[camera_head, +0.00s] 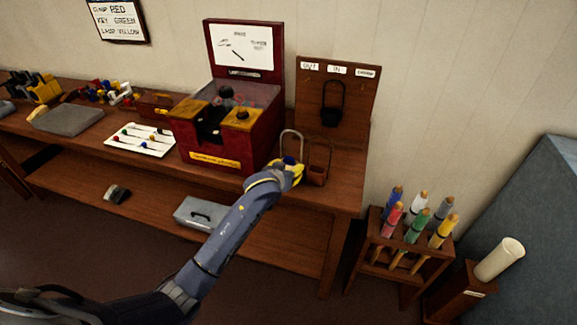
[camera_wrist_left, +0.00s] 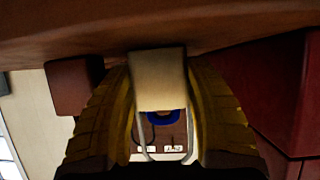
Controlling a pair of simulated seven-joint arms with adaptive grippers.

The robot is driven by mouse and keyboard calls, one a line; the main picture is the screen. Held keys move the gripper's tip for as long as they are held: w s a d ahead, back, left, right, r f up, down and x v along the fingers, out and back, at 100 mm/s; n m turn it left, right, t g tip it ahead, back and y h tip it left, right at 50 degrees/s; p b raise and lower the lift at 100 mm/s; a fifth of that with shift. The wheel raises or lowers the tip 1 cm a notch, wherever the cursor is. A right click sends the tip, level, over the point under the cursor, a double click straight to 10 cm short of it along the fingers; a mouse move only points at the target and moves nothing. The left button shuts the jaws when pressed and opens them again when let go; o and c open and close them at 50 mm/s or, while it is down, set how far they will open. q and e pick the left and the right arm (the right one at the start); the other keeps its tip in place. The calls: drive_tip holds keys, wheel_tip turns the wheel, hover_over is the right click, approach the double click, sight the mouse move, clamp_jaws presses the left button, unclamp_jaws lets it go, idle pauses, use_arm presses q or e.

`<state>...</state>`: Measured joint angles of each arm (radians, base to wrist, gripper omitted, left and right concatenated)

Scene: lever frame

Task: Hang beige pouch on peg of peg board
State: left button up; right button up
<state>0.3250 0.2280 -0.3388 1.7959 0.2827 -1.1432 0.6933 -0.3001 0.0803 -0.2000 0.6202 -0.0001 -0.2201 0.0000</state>
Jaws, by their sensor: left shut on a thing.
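The beige pouch (camera_wrist_left: 160,78) is between the two yellow fingers of my left gripper (camera_wrist_left: 163,110), which is shut on it. In the head view the gripper (camera_head: 291,173) hides most of the pouch; its pale loop handle (camera_head: 291,131) stands up above the fingers. A blue part shows by the loop in the wrist view. I cannot tell whether the pouch touches the table. The peg board (camera_head: 362,98) stands upright at the back right of the table, with several white labels along its top. A black pouch (camera_head: 331,116) hangs on it by its loop. My right gripper is not in view.
A brown pouch (camera_head: 318,175) with an upright loop stands just right of my left gripper, close to it. A dark red box (camera_head: 258,140) with a raised lid is to the left.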

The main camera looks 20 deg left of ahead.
sight(289, 162)
use_arm(q)
drive_tip(key=shift+r, duration=0.15)
drive_tip(key=shift+r, duration=1.45)
